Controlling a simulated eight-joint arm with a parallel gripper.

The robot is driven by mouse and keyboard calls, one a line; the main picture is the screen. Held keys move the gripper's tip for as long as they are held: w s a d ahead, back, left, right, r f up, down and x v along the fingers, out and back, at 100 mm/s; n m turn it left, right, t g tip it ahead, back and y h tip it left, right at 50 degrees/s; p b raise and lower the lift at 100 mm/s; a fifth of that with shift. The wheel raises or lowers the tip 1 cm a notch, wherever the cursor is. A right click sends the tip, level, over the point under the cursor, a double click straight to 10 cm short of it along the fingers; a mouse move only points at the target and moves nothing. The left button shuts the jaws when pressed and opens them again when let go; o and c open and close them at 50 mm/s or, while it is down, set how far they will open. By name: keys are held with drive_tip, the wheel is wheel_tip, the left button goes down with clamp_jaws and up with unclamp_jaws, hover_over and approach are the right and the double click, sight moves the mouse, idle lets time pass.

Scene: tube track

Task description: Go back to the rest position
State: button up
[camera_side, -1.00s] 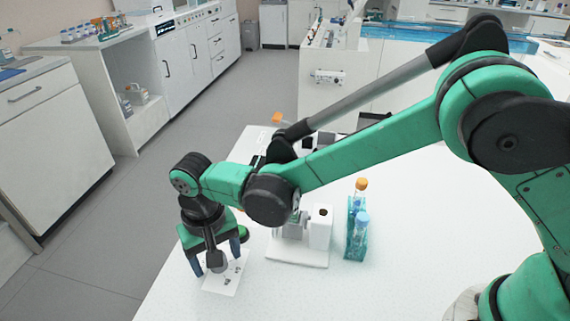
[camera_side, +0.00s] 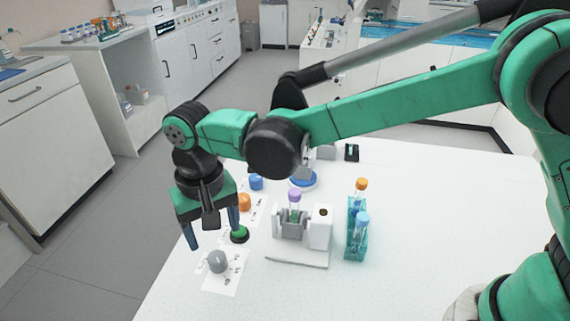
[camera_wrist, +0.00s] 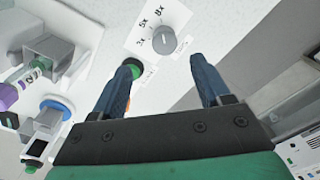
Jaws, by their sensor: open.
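My gripper (camera_side: 213,240) is open and empty, with its two blue fingers pointing down above the left edge of the table. It also shows in the wrist view (camera_wrist: 163,80), with its fingers spread apart. Below it a grey knob (camera_side: 218,262) sits on a white card with printed marks; the knob and the markings 3x, 5x and 8x show in the wrist view (camera_wrist: 164,41). The fingers are clear of the knob. A green button (camera_side: 239,235) is just right of the gripper, partly behind a fingertip in the wrist view.
A white device (camera_side: 300,245) holds a purple-capped tube (camera_side: 294,205). A teal rack (camera_side: 356,240) with orange- and blue-capped tubes stands to its right. Orange (camera_side: 244,203) and blue (camera_side: 256,182) buttons lie farther back. The right and front of the table are bare.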

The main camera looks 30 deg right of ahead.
drive_tip(key=s+d+r+t+y, duration=0.1)
drive_tip(key=d+r+t, duration=0.1)
drive_tip(key=d+r, duration=0.35)
drive_tip(key=d+r+t, duration=0.1)
drive_tip(key=d+r, duration=0.1)
drive_tip(key=d, duration=0.6)
drive_tip(key=s+d+t+h, duration=0.1)
drive_tip(key=s+d+t, duration=0.3)
drive_tip(key=d, duration=0.6)
drive_tip(key=shift+s+d+f, duration=0.3)
drive_tip(key=shift+s+d, duration=0.05)
drive_tip(key=shift+s, duration=0.8)
